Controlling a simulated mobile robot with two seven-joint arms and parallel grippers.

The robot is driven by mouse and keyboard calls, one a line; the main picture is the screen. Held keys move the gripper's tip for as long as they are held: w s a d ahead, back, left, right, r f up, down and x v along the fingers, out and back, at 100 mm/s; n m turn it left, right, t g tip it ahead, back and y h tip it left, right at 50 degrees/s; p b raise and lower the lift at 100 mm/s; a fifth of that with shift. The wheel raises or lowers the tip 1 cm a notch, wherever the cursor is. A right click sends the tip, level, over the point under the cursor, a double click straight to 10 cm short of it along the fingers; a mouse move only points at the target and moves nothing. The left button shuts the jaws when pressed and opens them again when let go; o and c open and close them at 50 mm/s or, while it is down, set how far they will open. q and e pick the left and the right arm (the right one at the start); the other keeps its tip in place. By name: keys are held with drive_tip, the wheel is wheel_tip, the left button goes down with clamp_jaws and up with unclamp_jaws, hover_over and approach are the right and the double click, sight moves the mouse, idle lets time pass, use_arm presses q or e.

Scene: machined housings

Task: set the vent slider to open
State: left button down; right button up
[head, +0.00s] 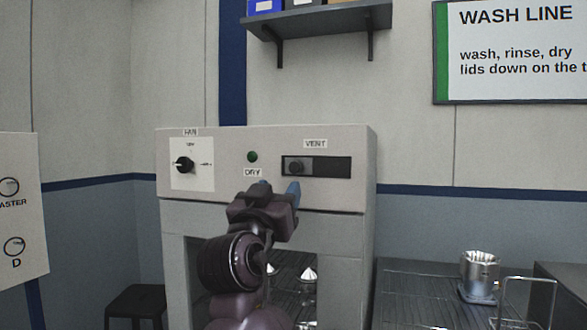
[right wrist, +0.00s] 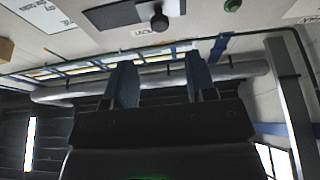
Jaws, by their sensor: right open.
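The vent slider is a dark round knob (head: 297,168) in a black horizontal slot (head: 335,168) on the front of a grey machine, under a VENT label (head: 315,143). The knob stands at the left part of the slot. My right gripper (head: 277,188) is open and empty, just below and left of the slot, apart from the knob. In the right wrist view the open fingers (right wrist: 160,75) show with the knob (right wrist: 158,19) and slot (right wrist: 122,14) beyond them, turned upside down. Any open or closed marking on the slot is not readable. My left gripper is not in view.
A black fan dial (head: 185,165) and a green DRY button (head: 252,156) sit left of the slot. The machine's open bay below holds metal cones (head: 308,274). A steel cup (head: 479,268) stands on the rack at right. A shelf (head: 318,20) hangs above; the space between is clear.

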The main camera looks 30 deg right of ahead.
sight(294, 168)
drive_tip(key=x, duration=0.9)
drive_tip(key=shift+w+d+r+p, duration=0.1)
drive_tip(key=shift+d+p, duration=0.05)
drive_tip(key=shift+p, duration=0.15)
clamp_jaws()
